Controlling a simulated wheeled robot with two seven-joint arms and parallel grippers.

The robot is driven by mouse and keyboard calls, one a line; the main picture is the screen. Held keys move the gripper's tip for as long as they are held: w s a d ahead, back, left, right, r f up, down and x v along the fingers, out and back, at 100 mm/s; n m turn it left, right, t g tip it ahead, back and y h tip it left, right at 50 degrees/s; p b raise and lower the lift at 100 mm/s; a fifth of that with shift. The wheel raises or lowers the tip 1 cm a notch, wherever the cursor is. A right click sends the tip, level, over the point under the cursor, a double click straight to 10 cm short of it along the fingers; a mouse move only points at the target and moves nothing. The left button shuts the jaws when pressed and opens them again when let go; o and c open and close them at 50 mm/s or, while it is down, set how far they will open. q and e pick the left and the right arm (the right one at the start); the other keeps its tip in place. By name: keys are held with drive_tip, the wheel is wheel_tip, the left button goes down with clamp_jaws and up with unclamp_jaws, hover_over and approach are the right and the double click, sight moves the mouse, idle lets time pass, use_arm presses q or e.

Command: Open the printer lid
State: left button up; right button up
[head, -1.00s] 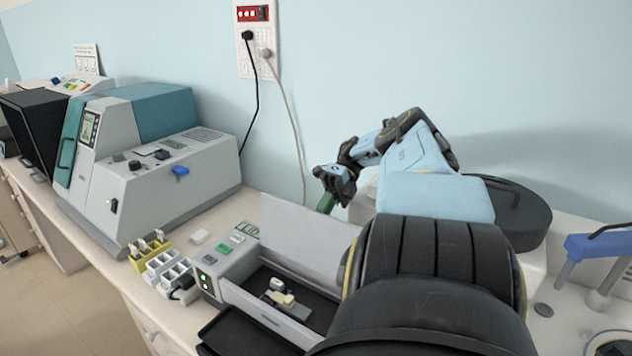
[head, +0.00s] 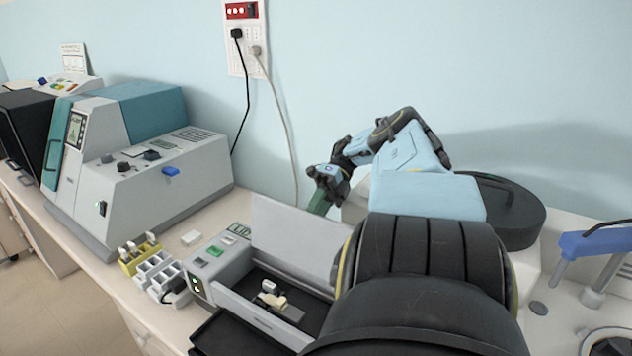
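The printer (head: 215,262) is a low grey box on the bench, with small buttons and lights on its left end. Its lid (head: 295,238) stands raised at the back, and the dark inside shows a small pale part. My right arm covers the printer's right end. My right gripper (head: 322,190) is behind the lid, near the wall. Its fingers are small and partly hidden, and a green thing (head: 320,205) shows just below them. I cannot tell whether they are open. My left gripper is not in view.
A large grey and teal machine (head: 150,190) stands to the left. Yellow (head: 138,258) and white (head: 160,275) racks sit beside the printer. A black tray (head: 232,335) lies in front. A round black lid (head: 500,210) and a blue-topped stand (head: 590,243) are at right.

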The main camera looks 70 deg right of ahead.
wheel_tip(320, 180, up, 10)
drive_tip(key=p, duration=0.2)
idle(0.5)
drive_tip(key=shift+f, duration=0.1)
wheel_tip(320, 180, down, 9)
drive_tip(key=b, duration=0.1)
drive_tip(key=shift+r, duration=0.2)
idle(0.5)
drive_tip(key=shift+r, duration=0.15)
